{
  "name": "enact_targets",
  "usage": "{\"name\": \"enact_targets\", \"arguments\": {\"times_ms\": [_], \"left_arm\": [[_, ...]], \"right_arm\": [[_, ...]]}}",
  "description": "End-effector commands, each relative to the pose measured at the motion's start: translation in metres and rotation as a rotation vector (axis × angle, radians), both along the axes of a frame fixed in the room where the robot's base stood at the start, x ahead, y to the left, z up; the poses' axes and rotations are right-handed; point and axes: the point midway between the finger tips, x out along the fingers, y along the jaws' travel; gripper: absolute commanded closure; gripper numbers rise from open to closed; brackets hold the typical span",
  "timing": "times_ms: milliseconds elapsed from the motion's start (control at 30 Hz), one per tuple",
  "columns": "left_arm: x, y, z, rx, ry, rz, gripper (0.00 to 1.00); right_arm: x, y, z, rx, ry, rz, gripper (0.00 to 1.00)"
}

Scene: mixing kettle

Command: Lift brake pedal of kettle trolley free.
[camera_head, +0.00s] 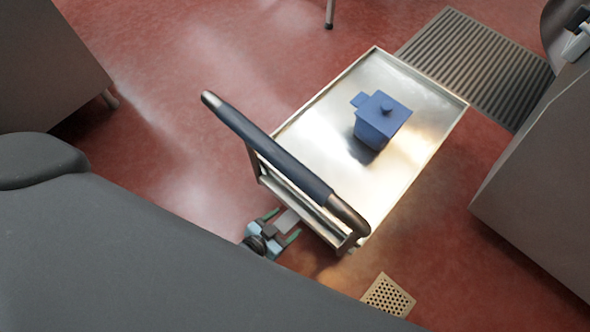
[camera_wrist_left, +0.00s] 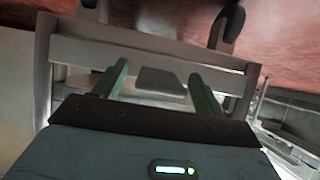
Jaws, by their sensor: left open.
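The kettle trolley (camera_head: 330,100) is a shiny metal flatbed with a dark push handle (camera_head: 265,145) at its near end. Its brake pedal looks to be the small grey plate (camera_head: 287,221) sticking out low below the handle. In the left wrist view the grey pedal plate (camera_wrist_left: 163,82) shows ahead, between the two fingers. My left gripper (camera_head: 282,225) is open, its green fingers apart on either side of the plate. Whether they touch it, or how their height compares with it, I cannot tell. My right gripper is not seen.
A blue lidded container (camera_head: 382,120) stands on the trolley bed. A floor grate (camera_head: 475,65) lies beyond and a small perforated drain (camera_head: 388,296) lies near. Grey cabinets stand left (camera_head: 45,65) and right (camera_head: 540,185). Red floor is open left of the trolley.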

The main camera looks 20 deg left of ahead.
Motion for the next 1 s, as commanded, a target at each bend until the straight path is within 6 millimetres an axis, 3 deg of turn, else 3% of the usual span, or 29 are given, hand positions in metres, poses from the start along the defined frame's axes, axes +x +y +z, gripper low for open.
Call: {"name": "enact_targets", "arguments": {"times_ms": [500,1000], "left_arm": [[-0.041,0.015,0.027,0.0,-0.002,0.0,0.29],[-0.045,0.015,0.027,0.001,-0.001,0.0,0.29]], "right_arm": [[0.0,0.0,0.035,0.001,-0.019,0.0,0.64],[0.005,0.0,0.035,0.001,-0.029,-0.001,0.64]]}}
